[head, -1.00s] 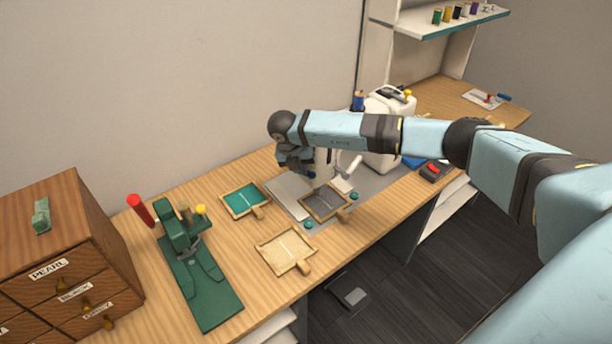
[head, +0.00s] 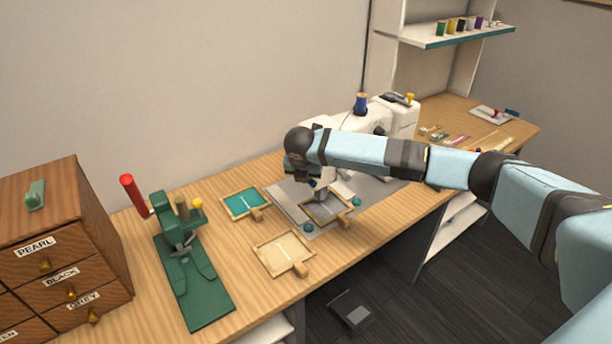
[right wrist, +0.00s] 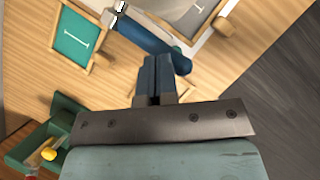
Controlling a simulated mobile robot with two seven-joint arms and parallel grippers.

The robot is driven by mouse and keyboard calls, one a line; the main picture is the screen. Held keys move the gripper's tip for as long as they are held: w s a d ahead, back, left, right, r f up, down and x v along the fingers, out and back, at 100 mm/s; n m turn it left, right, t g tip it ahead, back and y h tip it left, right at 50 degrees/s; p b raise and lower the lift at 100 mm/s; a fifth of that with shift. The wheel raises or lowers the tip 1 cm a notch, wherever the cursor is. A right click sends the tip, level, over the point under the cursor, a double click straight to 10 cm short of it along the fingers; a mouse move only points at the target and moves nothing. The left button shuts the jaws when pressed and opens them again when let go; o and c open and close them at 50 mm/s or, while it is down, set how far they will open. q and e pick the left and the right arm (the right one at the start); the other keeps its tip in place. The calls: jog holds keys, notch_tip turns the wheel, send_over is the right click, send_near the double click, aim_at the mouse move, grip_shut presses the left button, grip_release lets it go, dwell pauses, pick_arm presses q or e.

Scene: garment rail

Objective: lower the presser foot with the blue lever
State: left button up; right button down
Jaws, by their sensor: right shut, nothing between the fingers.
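The white sewing machine (head: 400,116) stands behind my right arm in the head view, partly covered by it. A blue bar with a pale end, which looks like the blue lever (right wrist: 148,36), crosses the right wrist view just beyond my fingertips. My right gripper (right wrist: 157,62) is shut and empty, its tips at or very near this bar; I cannot tell if they touch. In the head view my right gripper (head: 300,172) hangs above the left part of the machine's plate. The presser foot cannot be made out. My left gripper is not in view.
A wooden frame with grey fabric (head: 326,221) lies by the machine. A teal-filled frame (head: 243,203) and a cream-filled one (head: 284,252) lie to the left. A green press (head: 190,270) with a red handle and a labelled drawer cabinet (head: 50,250) stand farther left.

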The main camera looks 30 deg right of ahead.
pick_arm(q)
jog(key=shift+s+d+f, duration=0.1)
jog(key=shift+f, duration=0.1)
pick_arm(e)
jog(key=shift+w, duration=0.15)
pick_arm(q)
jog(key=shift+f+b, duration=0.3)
jog(key=shift+b, duration=0.1)
pick_arm(e)
jog(key=shift+w+a+r, duration=0.1)
jog(key=shift+w+r, duration=0.25)
jog(key=shift+w, duration=0.2)
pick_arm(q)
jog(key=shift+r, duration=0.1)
pick_arm(e)
jog(key=shift+r, duration=0.1)
